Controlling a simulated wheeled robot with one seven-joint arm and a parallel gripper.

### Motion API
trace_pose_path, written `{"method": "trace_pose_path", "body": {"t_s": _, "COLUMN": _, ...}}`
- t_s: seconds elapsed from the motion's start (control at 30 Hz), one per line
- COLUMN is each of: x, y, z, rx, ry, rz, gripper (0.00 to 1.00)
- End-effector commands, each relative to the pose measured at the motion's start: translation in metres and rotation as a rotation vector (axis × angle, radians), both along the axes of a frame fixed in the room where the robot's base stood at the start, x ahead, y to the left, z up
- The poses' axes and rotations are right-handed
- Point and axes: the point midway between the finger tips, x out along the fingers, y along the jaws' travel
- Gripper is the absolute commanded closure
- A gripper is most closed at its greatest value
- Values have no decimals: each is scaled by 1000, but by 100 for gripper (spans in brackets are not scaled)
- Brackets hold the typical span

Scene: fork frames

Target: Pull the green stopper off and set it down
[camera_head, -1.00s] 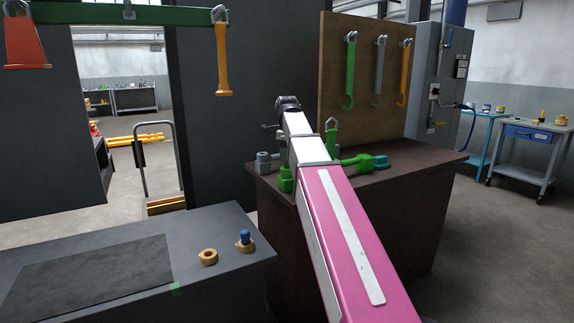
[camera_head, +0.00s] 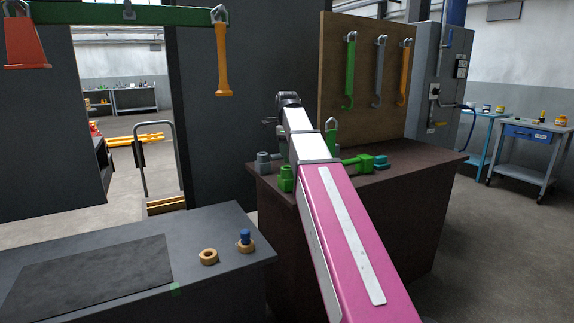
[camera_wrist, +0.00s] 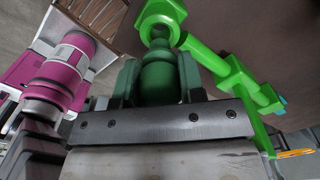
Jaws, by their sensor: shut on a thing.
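The dark green stopper (camera_wrist: 158,76) shows in the wrist view as a rounded, ringed piece between the two fingers. My gripper (camera_wrist: 158,82) is shut on it. Just past its tip is a bright green fitting (camera_wrist: 160,14); I cannot tell whether the two touch. In the head view my arm hides the gripper and the stopper above the brown bench (camera_head: 400,215).
Bright green fittings (camera_head: 286,178) and a bright green branched piece (camera_head: 362,163) stand on the bench close to my arm. A pegboard with hooks (camera_head: 365,75) rises behind.

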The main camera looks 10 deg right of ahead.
Motion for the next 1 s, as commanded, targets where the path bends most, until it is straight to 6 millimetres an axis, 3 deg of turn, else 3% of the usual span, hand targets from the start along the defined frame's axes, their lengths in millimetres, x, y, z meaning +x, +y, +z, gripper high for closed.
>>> {"method": "trace_pose_path", "body": {"t_s": 0.7, "x": 0, "y": 0, "z": 36, "rx": 0, "ry": 0, "rz": 0, "gripper": 100}}
{"method": "trace_pose_path", "body": {"t_s": 1.0, "x": 0, "y": 0, "z": 38, "rx": 0, "ry": 0, "rz": 0, "gripper": 100}}
